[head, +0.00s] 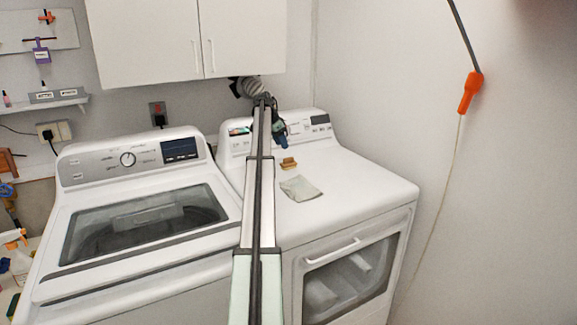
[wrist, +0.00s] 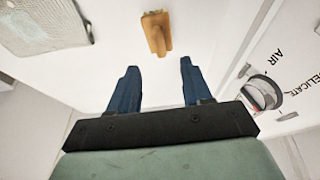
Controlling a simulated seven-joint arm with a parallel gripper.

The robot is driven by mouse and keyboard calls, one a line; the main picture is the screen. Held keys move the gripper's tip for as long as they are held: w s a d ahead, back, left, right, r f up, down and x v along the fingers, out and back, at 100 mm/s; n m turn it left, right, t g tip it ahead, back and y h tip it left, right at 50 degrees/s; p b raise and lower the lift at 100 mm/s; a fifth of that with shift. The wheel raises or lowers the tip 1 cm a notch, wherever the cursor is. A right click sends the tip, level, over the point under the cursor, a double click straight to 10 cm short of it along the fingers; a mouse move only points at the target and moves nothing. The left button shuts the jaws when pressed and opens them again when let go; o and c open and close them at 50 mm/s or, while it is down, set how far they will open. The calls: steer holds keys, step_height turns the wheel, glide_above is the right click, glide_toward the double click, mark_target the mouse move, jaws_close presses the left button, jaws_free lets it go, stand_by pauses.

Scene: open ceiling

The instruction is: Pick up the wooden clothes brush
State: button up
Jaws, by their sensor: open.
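The wooden clothes brush (head: 288,163) lies on the white top of the dryer, near its control panel. In the wrist view the brush (wrist: 157,33) is ahead of my gripper (wrist: 157,75), at the top middle, beyond the fingertips. My gripper's two blue fingers are apart with nothing between them. In the head view my gripper (head: 281,140) is above the back of the dryer top, just behind and left of the brush. My arm hides part of the dryer's left side.
A folded grey-green cloth (head: 301,188) lies on the dryer top (head: 362,183) in front of the brush. The dryer's control panel (head: 300,127) rises behind. A washing machine (head: 140,215) stands to the left, with a white cabinet (head: 190,40) above. The dryer top's right side is clear.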

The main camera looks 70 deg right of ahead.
mark_target(288, 158)
steer(key=shift+x, duration=4.35)
steer(key=shift+s, duration=0.1)
steer(key=shift+c, duration=0.3)
steer(key=shift+r, duration=0.1)
jaws_close()
